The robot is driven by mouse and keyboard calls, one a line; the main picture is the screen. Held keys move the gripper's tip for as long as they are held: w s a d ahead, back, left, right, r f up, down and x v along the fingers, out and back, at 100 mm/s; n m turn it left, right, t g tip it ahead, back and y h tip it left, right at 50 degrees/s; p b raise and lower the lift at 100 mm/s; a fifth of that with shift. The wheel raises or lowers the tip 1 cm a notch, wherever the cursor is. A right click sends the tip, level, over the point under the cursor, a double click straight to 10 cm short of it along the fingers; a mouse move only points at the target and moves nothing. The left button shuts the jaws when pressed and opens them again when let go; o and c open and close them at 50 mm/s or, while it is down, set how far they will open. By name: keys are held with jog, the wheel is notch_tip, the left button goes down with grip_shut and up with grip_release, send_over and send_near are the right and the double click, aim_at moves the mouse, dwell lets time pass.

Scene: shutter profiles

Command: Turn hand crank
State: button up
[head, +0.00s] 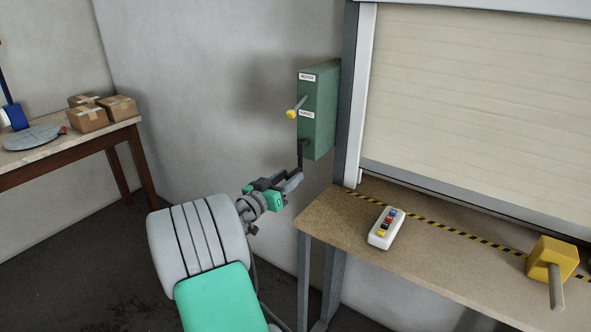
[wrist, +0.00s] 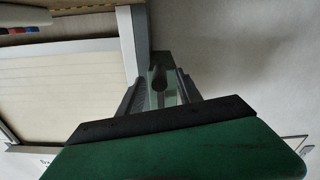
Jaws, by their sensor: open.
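A dark hand crank (head: 300,156) hangs from the lower part of the box. My gripper (head: 293,180) is open at the crank's lower end. In the wrist view, a dark round handle end (wrist: 158,76) shows between the two fingers of my gripper (wrist: 160,88). I cannot tell whether either finger touches it.
The shutter (head: 480,100) is lowered close to the counter (head: 335,215). A white button box (head: 386,228) and a yellow block with a grey rod (head: 553,262) stand on the counter. A side table (head: 70,148) with cardboard boxes (head: 88,118) is at left.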

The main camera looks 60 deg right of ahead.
aim_at(299, 167)
jog(key=d, duration=0.3)
jog(key=s+d+p, duration=0.1)
jog(key=d, duration=0.1)
jog(key=shift+d, duration=0.3)
grip_shut()
dwell(1.0)
